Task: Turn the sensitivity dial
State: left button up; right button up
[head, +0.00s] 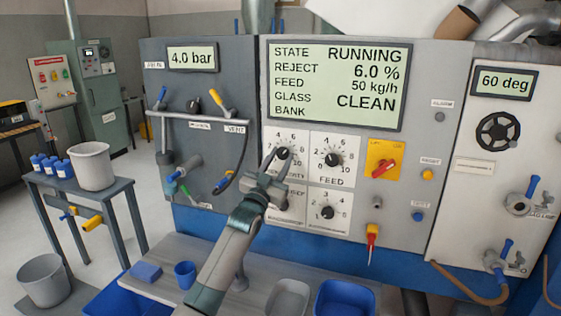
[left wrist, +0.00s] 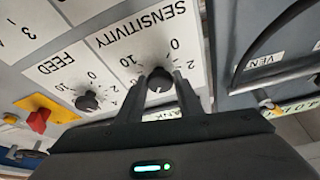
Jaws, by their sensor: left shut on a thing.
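The sensitivity dial (head: 283,152) is a black knob on a white numbered plate at the upper left of the panel's dial group. In the left wrist view the dial (left wrist: 159,79) shows upside down beneath the word SENSITIVITY. My left gripper (head: 277,161) is at the dial, its two fingers on either side of the knob, shut on it. The gripper (left wrist: 159,92) also shows in the left wrist view. The fingers and wrist hide part of the plate, and I cannot read the dial's setting. My right gripper is not in view.
The feed dial (head: 333,159) sits just right, with another dial (head: 327,212) below it. A red switch on a yellow plate (head: 383,160) is further right. The display (head: 335,85) above reads RUNNING, reject 6.0 %. A table (head: 200,250) with a blue cup (head: 185,274) stands below.

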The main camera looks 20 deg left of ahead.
pick_arm(q)
jog(key=o, duration=1)
jog(key=shift+b+v, duration=0.4)
jog(key=shift+v, duration=0.45)
jog(key=b+v, duration=0.5)
jog(key=v, duration=1)
jog(key=shift+s+f, duration=0.15)
jog(key=shift+s, duration=0.15)
jog(key=shift+a, duration=0.1)
